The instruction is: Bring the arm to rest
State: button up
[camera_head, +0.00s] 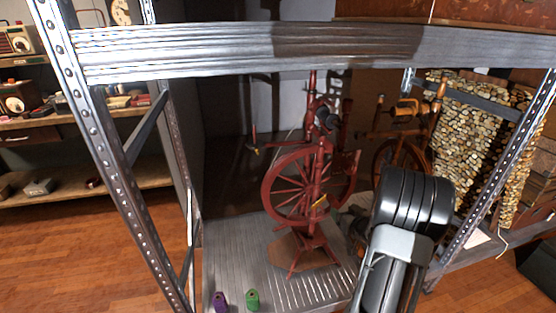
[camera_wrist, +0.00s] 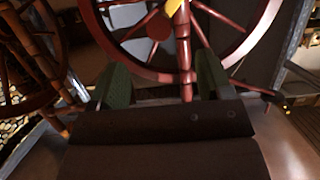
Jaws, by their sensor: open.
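My arm reaches up from the lower right in the head view, in front of the metal shelf (camera_head: 240,235). My gripper shows in the wrist view (camera_wrist: 158,82), its two green-padded fingers spread apart with no object held between them. A red spinning wheel (camera_head: 308,190) stands on the shelf, left of my arm. In the wrist view the red spinning wheel (camera_wrist: 187,50) fills the background beyond the fingers; whether any finger touches it I cannot tell. The gripper's fingers are hidden behind my arm in the head view.
A metal beam (camera_head: 250,48) crosses above the shelf, between perforated uprights (camera_head: 100,140). A purple object (camera_head: 220,302) and a green object (camera_head: 252,300) stand at the shelf's front. A brown spinning wheel (camera_head: 405,140) stands behind my arm. Wooden floor (camera_head: 90,250) is clear at left.

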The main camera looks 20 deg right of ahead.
jog(key=s+d+f+m+g+h, duration=0.2)
jog(key=s+d+f+g, duration=0.1)
jog(key=s+f+g, duration=0.25)
jog(key=s+a+r+g+p, duration=0.3)
jog(key=a+r+g, duration=0.1)
jog(key=s+a+r+n+y+p, duration=0.2)
jog(key=a+r+p, duration=0.5)
jog(key=a+r, duration=0.7)
jog(key=s+a+r+n+g+y+p, duration=0.1)
jog(key=s+a+r+p, duration=0.4)
jog(key=a+r, duration=0.9)
notch_tip(320, 180, up, 2)
jog(key=y+p, duration=0.1)
jog(key=p, duration=0.2)
jog(key=shift+s+a+r+n, duration=0.15)
jog(key=shift+r+n, duration=0.1)
jog(key=shift+n, duration=0.15)
